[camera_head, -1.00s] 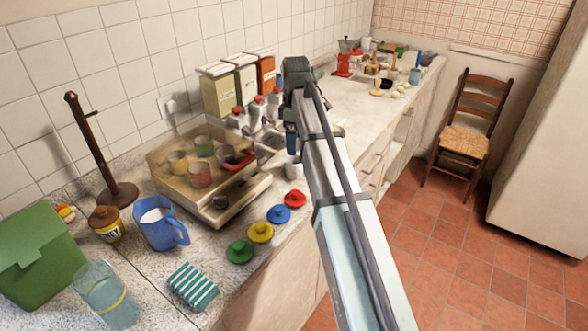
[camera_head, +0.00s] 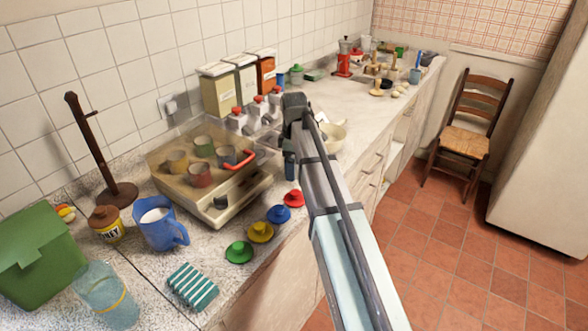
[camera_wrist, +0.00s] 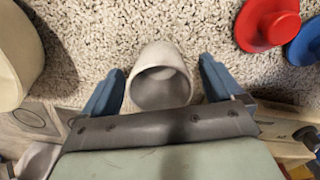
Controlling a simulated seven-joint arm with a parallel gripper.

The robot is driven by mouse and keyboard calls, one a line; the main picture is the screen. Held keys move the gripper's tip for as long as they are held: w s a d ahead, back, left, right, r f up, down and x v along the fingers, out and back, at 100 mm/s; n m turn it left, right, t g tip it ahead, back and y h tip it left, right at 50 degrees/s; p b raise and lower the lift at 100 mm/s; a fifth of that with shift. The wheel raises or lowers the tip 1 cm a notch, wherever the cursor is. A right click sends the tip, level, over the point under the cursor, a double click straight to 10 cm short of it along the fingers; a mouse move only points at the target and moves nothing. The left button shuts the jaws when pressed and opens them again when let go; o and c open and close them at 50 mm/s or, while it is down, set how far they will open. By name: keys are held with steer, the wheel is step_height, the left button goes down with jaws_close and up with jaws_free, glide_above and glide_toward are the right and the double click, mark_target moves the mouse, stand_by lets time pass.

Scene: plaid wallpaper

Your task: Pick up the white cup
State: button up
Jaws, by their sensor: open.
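The white cup (camera_wrist: 160,75) is in the wrist view, its open mouth facing the camera. It stands on the speckled worktop between the two blue fingers of my gripper (camera_wrist: 163,72). The fingers are spread, with a small gap on each side of the cup. In the head view my gripper (camera_head: 290,165) points down at the counter, right of the toy stove; the cup is hidden there behind it.
A red lid (camera_head: 294,198) and a blue lid (camera_head: 279,214) lie close by. A pale bowl (camera_head: 331,137) sits behind my arm. A blue jug (camera_head: 158,228) stands further left.

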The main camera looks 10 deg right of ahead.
steer(key=shift+f, duration=0.4)
steer(key=shift+c, duration=0.2)
steer(key=c, duration=1.1)
